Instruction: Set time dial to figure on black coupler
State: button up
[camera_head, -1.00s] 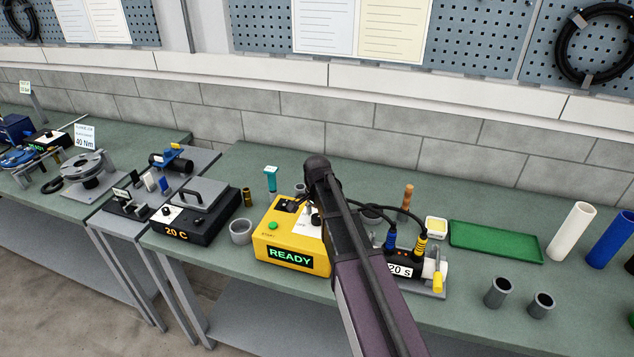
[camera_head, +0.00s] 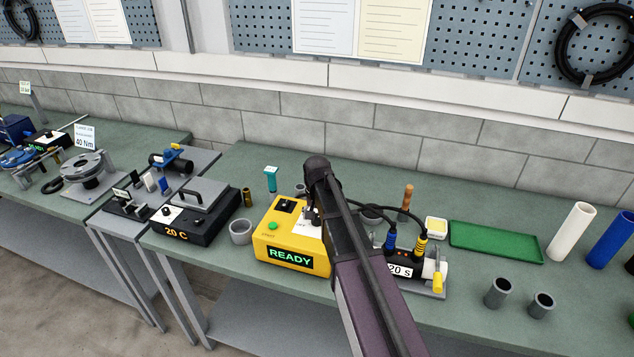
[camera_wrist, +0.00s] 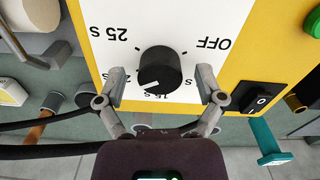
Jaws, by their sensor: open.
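The black time dial (camera_wrist: 158,70) sits on the white panel of the yellow box (camera_head: 264,240), whose display reads READY. In the wrist view, 25 s and OFF show upside down above the dial. A partly hidden figure, seemingly 15 s, is below it. A small pale mark shows on the dial's lower-left side. My gripper (camera_wrist: 160,82) is open, one finger on each side of the dial; I cannot tell whether they touch it. In the head view my arm hides the dial. The black coupler (camera_head: 405,258) stands to the right, its white label reading 20 S.
A rocker switch (camera_wrist: 257,98) and a green button (camera_wrist: 313,23) are on the box beside the dial. Dark cables (camera_head: 378,208) run to the coupler with blue and yellow plugs. A grey ring (camera_head: 240,232) and a teal-topped tool (camera_head: 271,178) stand left of and behind the box.

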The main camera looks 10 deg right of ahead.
aim_at(317, 217)
jog(key=n, duration=1.2)
jog(key=shift+n, duration=0.3)
jog(key=n, duration=1.2)
notch_tip(317, 217, up, 14)
jog(key=p, duration=1.3)
jog(key=shift+p, duration=0.4)
jog(key=shift+f, duration=0.1)
dwell(0.6)
jog(key=s+f+m+b, duration=0.2)
jog(key=s+m, duration=0.1)
jog(key=s+f+m+b, duration=0.2)
jog(key=s+b, duration=0.1)
jog(key=s+f+m+b, duration=0.2)
jog(key=s+f+m, duration=0.1)
jog(key=shift+f+m, duration=0.1)
jog(key=shift+m, duration=0.2)
jog(key=s+f+m+b, duration=0.7)
jog(key=s+m+b, duration=0.1)
jog(key=s+m, duration=0.2)
jog(key=shift+s+f+m, duration=0.25)
jog(key=shift+f+m, duration=0.15)
jog(key=shift+m, duration=0.4)
